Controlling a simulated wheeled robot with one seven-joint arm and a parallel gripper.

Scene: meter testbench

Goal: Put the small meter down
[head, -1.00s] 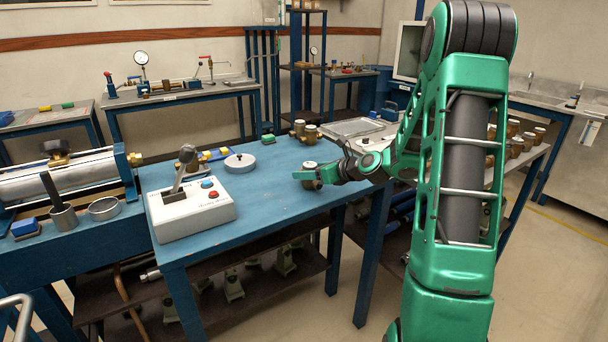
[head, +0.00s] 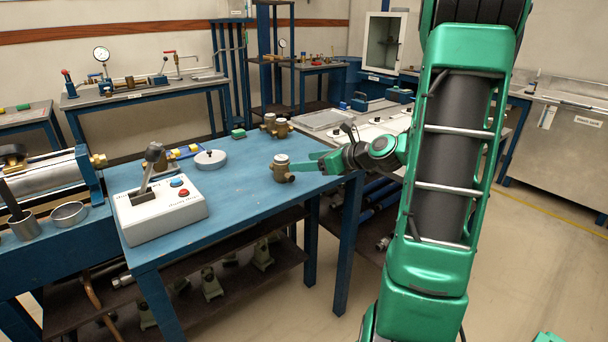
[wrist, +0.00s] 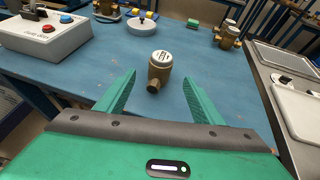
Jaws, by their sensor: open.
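The small meter (head: 281,168), a brass body with a white round top, stands upright on the blue table (head: 235,190) near its right edge. It also shows in the wrist view (wrist: 159,70), just beyond and between the fingertips. My gripper (head: 308,168) is to the right of the meter in the head view. Its green fingers are open, and the wrist view (wrist: 155,85) shows a gap between each finger and the meter.
A control box (head: 160,208) with a lever and buttons stands on the table's left. A round grey lidded piece (head: 210,159) and more brass meters (head: 277,125) stand towards the back. Bare tabletop surrounds the small meter. A side bench (head: 375,126) adjoins at right.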

